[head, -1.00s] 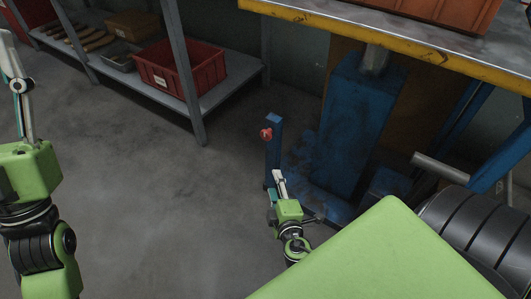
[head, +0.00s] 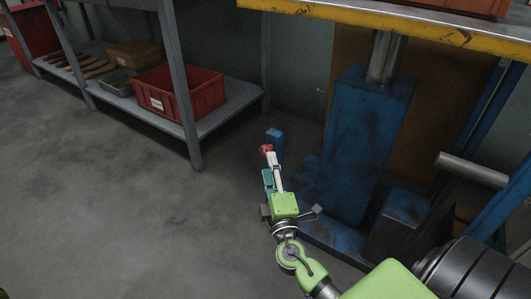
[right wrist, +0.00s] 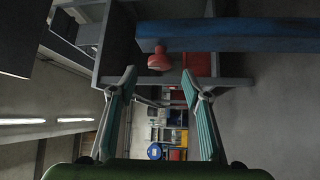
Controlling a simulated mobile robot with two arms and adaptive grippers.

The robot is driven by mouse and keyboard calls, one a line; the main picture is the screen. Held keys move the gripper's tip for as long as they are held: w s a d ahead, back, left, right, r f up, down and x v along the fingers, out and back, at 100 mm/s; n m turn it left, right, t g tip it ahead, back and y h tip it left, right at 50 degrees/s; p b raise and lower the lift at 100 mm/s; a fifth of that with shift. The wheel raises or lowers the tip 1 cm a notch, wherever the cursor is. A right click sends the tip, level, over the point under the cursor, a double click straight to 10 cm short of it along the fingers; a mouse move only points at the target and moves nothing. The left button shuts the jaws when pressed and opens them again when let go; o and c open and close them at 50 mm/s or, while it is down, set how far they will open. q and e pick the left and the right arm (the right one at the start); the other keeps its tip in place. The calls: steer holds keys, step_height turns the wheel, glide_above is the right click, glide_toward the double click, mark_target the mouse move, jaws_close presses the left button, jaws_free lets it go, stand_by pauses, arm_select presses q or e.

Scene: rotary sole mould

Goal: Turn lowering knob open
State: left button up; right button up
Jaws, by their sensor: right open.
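The red lowering knob (head: 266,149) sits on a short blue post (head: 275,138) beside the lift's blue column. My right gripper (head: 271,168) is at the knob in the head view, and its fingers partly cover the post. In the right wrist view, the knob (right wrist: 159,59) sticks out from the blue post (right wrist: 240,37). The open fingers of my right gripper (right wrist: 159,78) stand on either side of its line, with the knob just beyond the tips. I see no contact. My left gripper is out of view.
The lift's blue column (head: 365,125) and its yellow-edged table (head: 400,28) stand right of the post. A metal bar (head: 472,170) sticks out farther right. A shelf (head: 232,108) with a red crate (head: 190,95) is behind left. The floor at left is clear.

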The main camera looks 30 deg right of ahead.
mark_target(266, 151)
steer(key=x, duration=0.6)
steer(key=shift+w+d, duration=0.2)
steer(key=shift+w, duration=0.15)
steer(key=c, duration=1.1)
